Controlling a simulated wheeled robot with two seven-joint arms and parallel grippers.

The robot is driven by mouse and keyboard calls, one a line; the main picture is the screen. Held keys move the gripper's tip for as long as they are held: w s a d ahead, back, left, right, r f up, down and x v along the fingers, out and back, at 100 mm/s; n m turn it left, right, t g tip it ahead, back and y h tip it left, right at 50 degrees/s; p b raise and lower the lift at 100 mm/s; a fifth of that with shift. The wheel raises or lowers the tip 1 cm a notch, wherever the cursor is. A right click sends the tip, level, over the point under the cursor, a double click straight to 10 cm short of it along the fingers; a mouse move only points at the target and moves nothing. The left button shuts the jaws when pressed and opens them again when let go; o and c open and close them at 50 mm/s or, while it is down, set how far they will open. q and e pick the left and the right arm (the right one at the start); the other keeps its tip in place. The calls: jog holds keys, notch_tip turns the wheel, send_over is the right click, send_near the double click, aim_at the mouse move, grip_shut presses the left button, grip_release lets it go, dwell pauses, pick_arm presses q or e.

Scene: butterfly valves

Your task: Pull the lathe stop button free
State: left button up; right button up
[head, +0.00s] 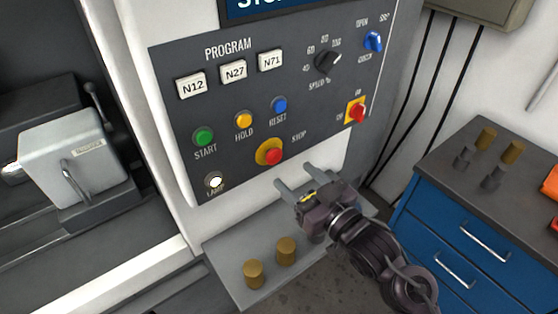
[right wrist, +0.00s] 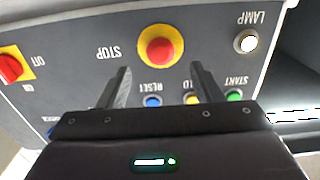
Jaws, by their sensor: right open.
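The stop button (head: 274,156) is a red mushroom head on a yellow round base, low on the dark control panel (head: 300,125), beside the word STOP. My right gripper (head: 295,176) is open and empty, just below and to the right of the button in the head view, apart from it. In the right wrist view the panel appears upside down; the stop button (right wrist: 160,48) lies beyond and roughly between the two open fingertips (right wrist: 158,72). Whether the button is pressed in cannot be told. My left gripper is not in view.
Green start (head: 204,137), yellow hold (head: 244,119) and blue reset (head: 279,104) buttons sit close by. A red switch (head: 357,112) is to the right. Brass cylinders (head: 254,274) stand on a grey shelf (head: 225,252) below. A blue cabinet (head: 440,235) stands at right.

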aim_at(277, 159)
jog(key=p+x, duration=0.2)
jog(key=x, duration=0.3)
jog(key=shift+w+a+r, duration=0.2)
jog(key=shift+w+a, duration=0.1)
jog(key=shift+w+a+f, duration=0.15)
jog(key=shift+w, duration=0.1)
jog(key=shift+s, duration=0.1)
